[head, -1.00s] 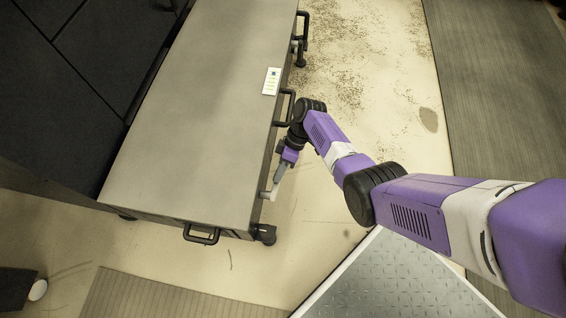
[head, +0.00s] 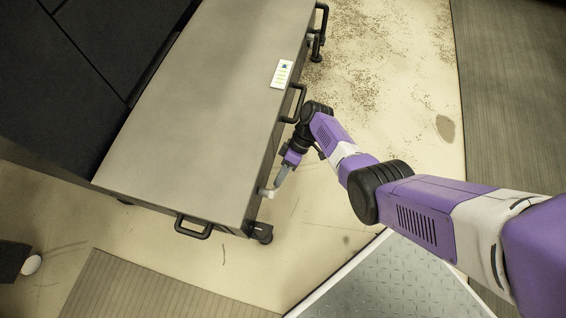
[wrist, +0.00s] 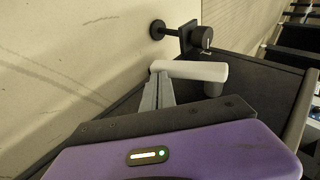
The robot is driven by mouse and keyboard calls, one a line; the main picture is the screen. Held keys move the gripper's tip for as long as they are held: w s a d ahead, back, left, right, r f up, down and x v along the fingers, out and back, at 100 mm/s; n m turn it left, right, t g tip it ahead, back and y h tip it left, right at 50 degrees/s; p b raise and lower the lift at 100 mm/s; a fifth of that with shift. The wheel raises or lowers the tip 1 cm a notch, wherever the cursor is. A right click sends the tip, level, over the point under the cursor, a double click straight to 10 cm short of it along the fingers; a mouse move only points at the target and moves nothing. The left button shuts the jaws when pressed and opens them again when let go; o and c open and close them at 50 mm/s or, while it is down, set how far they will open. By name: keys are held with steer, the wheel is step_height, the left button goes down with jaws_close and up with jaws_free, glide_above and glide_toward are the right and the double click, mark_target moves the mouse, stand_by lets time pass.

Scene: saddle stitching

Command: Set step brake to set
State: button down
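The step brake shows as a white bar-shaped pedal (head: 266,193) low on the cart's long side, near the front-corner caster. In the wrist view the white pedal (wrist: 198,71) lies crosswise just past my fingertips, with a dark stub under its right end. My gripper (head: 276,184) reaches down beside the cart, its tip at the pedal. In the wrist view the two grey fingers of my gripper (wrist: 160,74) are together with nothing seen between them. Their tips overlap the pedal's left end; they look to be touching it. The pedal's exact tilt is hard to tell.
The grey-topped cart (head: 205,110) has black handles (head: 193,228) and a caster (head: 262,233) at its near corner. A label (head: 281,74) lies on its top. Dark panels stand behind it. Floor right of the cart is open, with dark specks.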

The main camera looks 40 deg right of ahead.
steer(key=shift+s+a+f+b, duration=0.25)
steer(key=shift+s+a+f, duration=0.2)
steer(key=shift+f, duration=0.25)
steer(key=shift+s+a+f+b, duration=0.2)
steer(key=shift+s+a+f, duration=0.1)
steer(key=shift+a+f, duration=0.35)
steer(key=shift+d, duration=0.1)
